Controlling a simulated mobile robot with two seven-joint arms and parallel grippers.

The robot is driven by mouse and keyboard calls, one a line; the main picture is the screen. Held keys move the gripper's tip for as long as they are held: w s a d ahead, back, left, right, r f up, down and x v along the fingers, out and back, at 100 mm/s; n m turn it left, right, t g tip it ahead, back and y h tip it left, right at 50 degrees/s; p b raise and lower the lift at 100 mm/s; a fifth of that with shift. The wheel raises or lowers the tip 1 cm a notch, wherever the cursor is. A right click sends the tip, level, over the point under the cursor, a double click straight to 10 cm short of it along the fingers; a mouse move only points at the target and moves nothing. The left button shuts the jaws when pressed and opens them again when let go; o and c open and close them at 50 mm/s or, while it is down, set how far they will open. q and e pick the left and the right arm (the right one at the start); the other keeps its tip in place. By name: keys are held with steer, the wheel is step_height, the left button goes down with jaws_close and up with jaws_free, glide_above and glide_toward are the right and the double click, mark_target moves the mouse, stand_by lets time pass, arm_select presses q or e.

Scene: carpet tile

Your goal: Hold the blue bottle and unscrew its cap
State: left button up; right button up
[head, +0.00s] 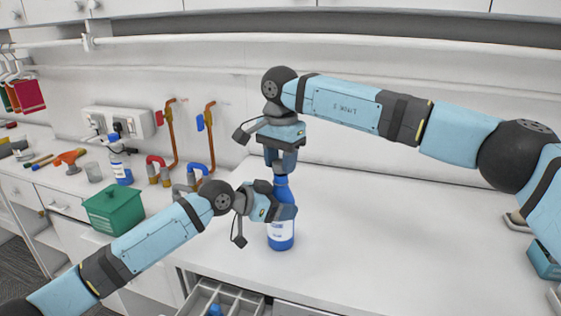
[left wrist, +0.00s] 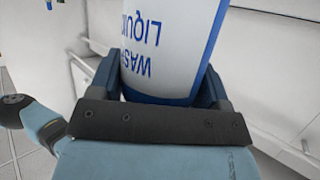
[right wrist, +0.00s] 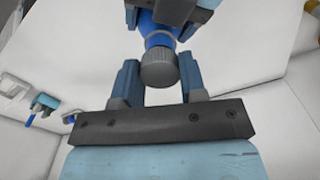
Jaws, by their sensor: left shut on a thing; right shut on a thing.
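The blue bottle (head: 281,232) stands upright on the white worktop, with a white label that reads "WASH LIQUID" upside down in the left wrist view (left wrist: 150,45). My left gripper (head: 282,208) is shut around the bottle's body from the left. My right gripper (head: 280,165) points straight down from above and is shut on the cap. In the right wrist view the grey ribbed cap (right wrist: 159,69) sits between the two fingers, on the blue neck. In the head view the fingers hide the cap.
A green box (head: 114,209), a smaller blue and white bottle (head: 121,170) and a clear cup (head: 92,171) stand at the left. Copper pipes (head: 168,130) with taps rise behind. An open divided drawer (head: 232,296) lies below the front edge.

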mark_target(281, 162)
steer(key=shift+r, duration=1.95)
arm_select(q)
steer(key=o, duration=1.8)
